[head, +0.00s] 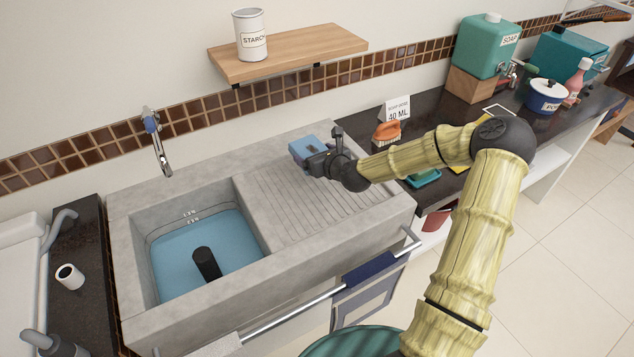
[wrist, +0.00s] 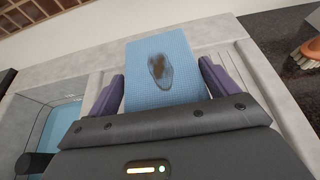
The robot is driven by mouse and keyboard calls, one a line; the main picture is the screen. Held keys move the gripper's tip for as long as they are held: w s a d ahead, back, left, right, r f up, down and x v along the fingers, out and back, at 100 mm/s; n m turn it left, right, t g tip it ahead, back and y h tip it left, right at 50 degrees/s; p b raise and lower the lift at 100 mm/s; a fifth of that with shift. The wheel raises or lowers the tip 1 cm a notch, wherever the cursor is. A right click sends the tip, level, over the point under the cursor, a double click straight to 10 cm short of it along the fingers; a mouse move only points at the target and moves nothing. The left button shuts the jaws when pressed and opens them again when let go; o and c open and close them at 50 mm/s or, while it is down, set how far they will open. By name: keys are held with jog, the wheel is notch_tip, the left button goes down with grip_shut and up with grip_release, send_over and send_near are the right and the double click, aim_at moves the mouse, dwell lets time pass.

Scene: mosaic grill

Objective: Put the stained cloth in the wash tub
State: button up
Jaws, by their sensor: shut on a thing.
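The stained cloth (wrist: 150,62) is light blue with a brown and dark stain in its middle. My gripper (wrist: 160,88) is shut on it, with a purple finger on each side. In the head view the cloth (head: 308,147) and my gripper (head: 312,157) are over the ribbed drainboard, right of the basin. I cannot tell whether the cloth touches the drainboard. The wash tub (head: 137,262) is a grey stone basin with blue water and level marks on its wall. A dark cylinder (head: 206,263) stands in the water.
A tap (head: 157,140) hangs over the basin's back edge. A shelf (head: 290,53) with a starch can (head: 250,35) is above. An orange brush (head: 386,133) and a 40 ML card (head: 397,108) stand right of the drainboard. A rail (head: 310,303) runs along the front.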

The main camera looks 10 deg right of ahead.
send_over(316, 186)
jog(key=f, duration=0.4)
jog(key=shift+w+a+f, duration=0.15)
jog(key=shift+w+f, duration=0.05)
jog(key=shift+f, duration=0.45)
jog(key=shift+f+p, duration=0.5)
jog(key=shift+f, duration=1.35)
jog(key=o, duration=0.5)
jog(key=shift+f, duration=0.15)
jog(key=o, duration=0.3)
jog(key=shift+s+r, duration=0.1)
jog(key=shift+r, duration=0.1)
